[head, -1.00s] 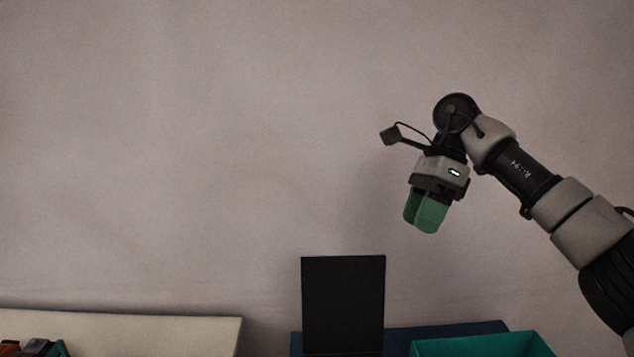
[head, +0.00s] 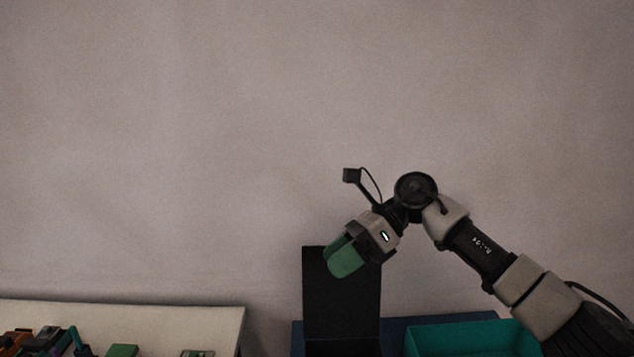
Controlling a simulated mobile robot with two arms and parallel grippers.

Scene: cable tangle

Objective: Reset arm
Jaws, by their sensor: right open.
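My right gripper (head: 342,257) has green fingers and hangs in the air, pointing down and to the left. It overlaps the upper part of a black upright panel (head: 340,305) in the head view. Its jaws are open and nothing shows between them. My right arm reaches in from the lower right. My left gripper is not in view.
A pale table (head: 180,318) at the lower left carries several small items, among them a green block (head: 122,351). A teal bin (head: 465,338) stands on a dark blue surface (head: 393,328) at the lower right. The plain wall behind is clear.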

